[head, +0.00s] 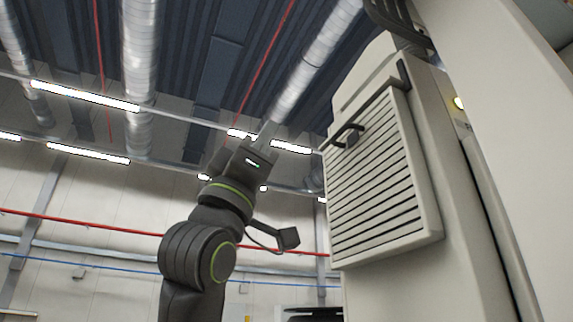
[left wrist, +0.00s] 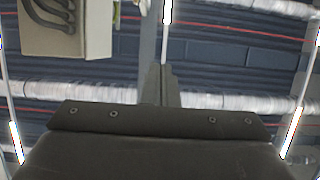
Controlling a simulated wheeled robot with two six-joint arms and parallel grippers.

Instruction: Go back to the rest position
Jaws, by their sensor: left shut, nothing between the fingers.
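My left gripper (head: 266,133) is raised at the middle of the head view, pointing up toward the ceiling. Its fingers are together with nothing between them. In the left wrist view the shut fingers (left wrist: 158,84) stick up beyond the dark gripper body, against the ceiling. The gripper is apart from the machine and touches nothing that I can see. My right gripper shows in neither view.
A tall beige machine (head: 465,200) fills the right side of the head view. Its slatted panel (head: 380,185) has a dark handle (head: 347,133). The machine's top shows at upper left in the left wrist view (left wrist: 97,30). Open air lies left of my arm.

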